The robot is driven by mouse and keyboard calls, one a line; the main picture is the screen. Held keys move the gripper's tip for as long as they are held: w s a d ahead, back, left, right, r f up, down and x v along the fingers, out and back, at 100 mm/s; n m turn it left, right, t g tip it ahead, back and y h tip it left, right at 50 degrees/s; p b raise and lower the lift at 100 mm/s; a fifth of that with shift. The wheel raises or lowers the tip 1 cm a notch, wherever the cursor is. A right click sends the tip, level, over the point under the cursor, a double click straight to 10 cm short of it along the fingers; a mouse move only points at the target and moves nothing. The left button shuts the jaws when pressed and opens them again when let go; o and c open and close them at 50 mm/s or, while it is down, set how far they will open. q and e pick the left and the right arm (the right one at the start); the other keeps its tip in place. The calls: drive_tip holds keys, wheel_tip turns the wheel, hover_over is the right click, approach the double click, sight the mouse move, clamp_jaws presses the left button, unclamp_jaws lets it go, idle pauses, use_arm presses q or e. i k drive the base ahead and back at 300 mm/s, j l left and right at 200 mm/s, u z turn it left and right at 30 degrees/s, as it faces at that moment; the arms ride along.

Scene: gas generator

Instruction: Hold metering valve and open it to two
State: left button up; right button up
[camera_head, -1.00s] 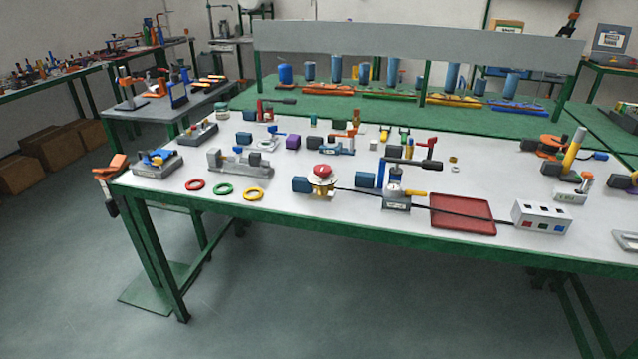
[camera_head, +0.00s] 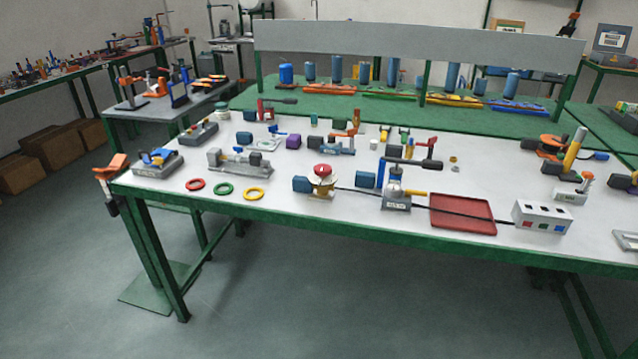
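A valve-like device with a round red knob (camera_head: 322,170) and a brass-coloured body (camera_head: 321,188) stands near the front edge of the white table. A blue block (camera_head: 301,184) sits at its left side. I cannot tell for certain that this is the metering valve, and any scale mark or setting is too small to read. To its right stands a grey device (camera_head: 396,190) with a dark horizontal handle and a yellow lever (camera_head: 416,194). Neither of my grippers shows in the head view, and nothing is seen touching the devices.
A black cable runs from the red-knobbed device across a red tray (camera_head: 462,216) to a white box with coloured switches (camera_head: 541,217). Red, green (camera_head: 223,189) and yellow rings lie to the left. Several other devices stand behind. Floor in front of the table (camera_head: 330,248) is clear.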

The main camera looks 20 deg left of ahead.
sight(322, 169)
drive_tip(key=i+j, duration=1.15)
